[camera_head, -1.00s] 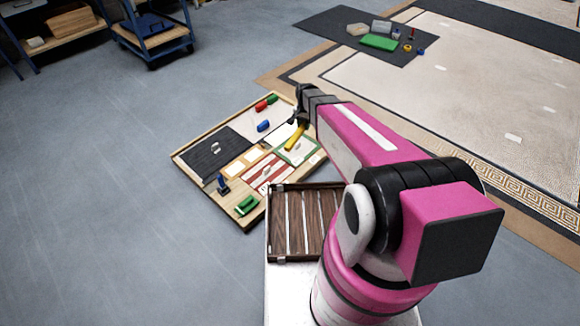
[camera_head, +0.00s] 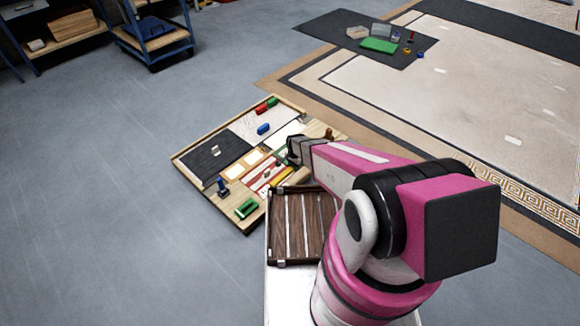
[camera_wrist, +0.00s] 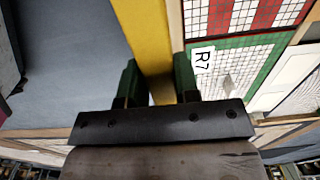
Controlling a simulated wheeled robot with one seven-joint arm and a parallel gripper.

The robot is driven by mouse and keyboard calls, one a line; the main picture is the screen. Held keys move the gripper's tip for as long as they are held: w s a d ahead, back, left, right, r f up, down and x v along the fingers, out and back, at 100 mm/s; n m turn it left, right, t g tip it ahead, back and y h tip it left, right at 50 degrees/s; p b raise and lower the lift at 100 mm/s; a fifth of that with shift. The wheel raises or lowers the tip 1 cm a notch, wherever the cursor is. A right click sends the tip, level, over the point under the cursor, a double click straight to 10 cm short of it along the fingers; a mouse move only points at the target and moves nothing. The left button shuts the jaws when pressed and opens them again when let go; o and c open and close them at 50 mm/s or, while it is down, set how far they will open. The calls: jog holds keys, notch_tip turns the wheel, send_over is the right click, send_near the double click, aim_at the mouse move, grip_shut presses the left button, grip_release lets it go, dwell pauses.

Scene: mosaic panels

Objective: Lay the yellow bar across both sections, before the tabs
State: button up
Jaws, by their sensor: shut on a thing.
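My gripper (camera_wrist: 157,80) is shut on the yellow bar (camera_wrist: 152,40), which runs between its green fingers in the wrist view. In the head view the yellow bar (camera_head: 282,177) shows below my gripper, near the board's near edge. The red-and-white striped section (camera_wrist: 245,15) and the green-bordered white section (camera_wrist: 262,55), with a tag reading R7 (camera_wrist: 203,58), lie to the right of the bar in the wrist view. The striped section (camera_head: 262,178) also shows in the head view, while my arm hides most of the green-bordered one. I cannot tell whether the bar touches the board.
The wooden board (camera_head: 182,162) holds a dark panel (camera_head: 207,160), a blue clamp-like piece (camera_head: 222,186), a green piece (camera_head: 246,208), a blue block (camera_head: 263,128) and a red block (camera_head: 261,107). A dark slatted tray (camera_head: 296,255) stands close to the board's near side.

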jog(key=w+f, duration=0.2)
jog(key=w, duration=0.1)
jog(key=w+a+f, duration=0.1)
jog(key=w+f, duration=0.1)
jog(key=w, duration=0.1)
jog(key=w+a+f, duration=0.1)
jog(key=w+f, duration=0.1)
jog(key=w, duration=0.1)
jog(key=shift+w, duration=0.35)
jog(key=shift+f, duration=1.95)
jog(key=shift+f, duration=0.45)
jog(key=o, duration=1)
notch_tip(320, 180, up, 12)
jog(key=r, duration=0.1)
jog(key=s+d+r+n, duration=0.3)
jog(key=s+d+r, duration=0.2)
jog(key=s+r, duration=0.3)
jog(key=s+d+r+n, duration=0.3)
jog(key=s+r, duration=0.6)
jog(key=r, duration=0.7)
jog(key=s+d+r+n, duration=0.3)
jog(key=s+d+r, duration=0.4)
jog(key=s+r, duration=0.2)
notch_tip(320, 180, up, 3)
jog(key=shift+f, duration=0.1)
